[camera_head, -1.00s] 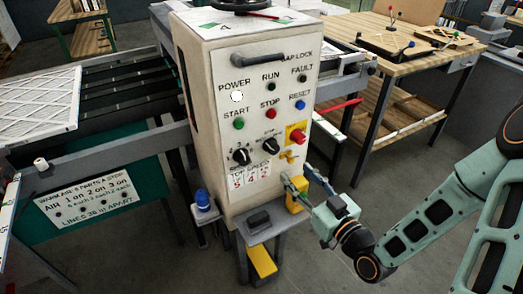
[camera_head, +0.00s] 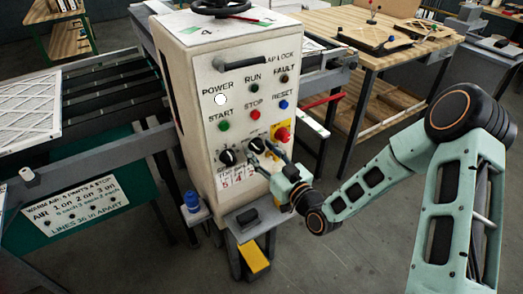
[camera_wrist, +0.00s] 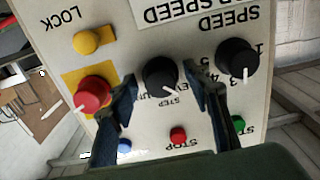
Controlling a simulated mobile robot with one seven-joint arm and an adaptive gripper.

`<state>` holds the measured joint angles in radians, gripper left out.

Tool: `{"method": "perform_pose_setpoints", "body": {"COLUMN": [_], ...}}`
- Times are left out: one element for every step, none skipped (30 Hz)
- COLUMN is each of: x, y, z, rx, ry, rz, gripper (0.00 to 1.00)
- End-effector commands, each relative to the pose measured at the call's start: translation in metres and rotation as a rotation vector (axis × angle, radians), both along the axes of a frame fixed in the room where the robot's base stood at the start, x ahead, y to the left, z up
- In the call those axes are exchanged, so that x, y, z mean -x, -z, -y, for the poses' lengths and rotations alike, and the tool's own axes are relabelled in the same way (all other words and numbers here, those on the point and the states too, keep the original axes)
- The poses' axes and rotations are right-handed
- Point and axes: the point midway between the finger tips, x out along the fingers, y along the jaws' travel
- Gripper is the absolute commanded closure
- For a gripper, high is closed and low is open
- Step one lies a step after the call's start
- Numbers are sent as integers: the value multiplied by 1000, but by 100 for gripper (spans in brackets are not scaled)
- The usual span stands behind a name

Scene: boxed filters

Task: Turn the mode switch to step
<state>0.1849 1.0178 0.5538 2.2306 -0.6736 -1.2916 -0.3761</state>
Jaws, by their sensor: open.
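The mode switch is a black knob with a white pointer line, in the middle of the wrist view (camera_wrist: 160,73). That view is upside down; the STEP label is just below the knob and the pointer slants to lower right. In the head view the switch (camera_head: 256,145) is on the cabinet's front panel, partly covered by my fingers. My gripper (camera_head: 266,149) is open at the panel. In the wrist view its dark fingers (camera_wrist: 162,78) stand on either side of the knob; contact cannot be told.
A red knob on a yellow plate (camera_wrist: 92,94) is close beside one finger, and the black speed knob (camera_wrist: 237,57) beside the other. The red stop button (camera_wrist: 178,135) is near below. A grey shelf (camera_head: 246,222) juts from the cabinet under the panel.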

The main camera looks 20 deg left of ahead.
Motion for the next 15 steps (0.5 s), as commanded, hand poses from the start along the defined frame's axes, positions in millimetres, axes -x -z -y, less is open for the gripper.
{"method": "perform_pose_setpoints", "body": {"x": [0,0,0,0,0,0,0,0,0,0,0,0,0,0,0], "y": [0,0,0,0,0,0,0,0,0,0,0,0,0,0,0], "z": [0,0,0,0,0,0,0,0,0,0,0,0,0,0,0], "rx": [0,0,0,0,0,0,0,0,0,0,0,0,0,0,1], "ry": [0,0,0,0,0,0,0,0,0,0,0,0,0,0,0], "rz": [0,0,0,0,0,0,0,0,0,0,0,0,0,0,-1], "gripper": [55,55,55,55,58,62,65,69,73,76,80,84,87,91,95]}}
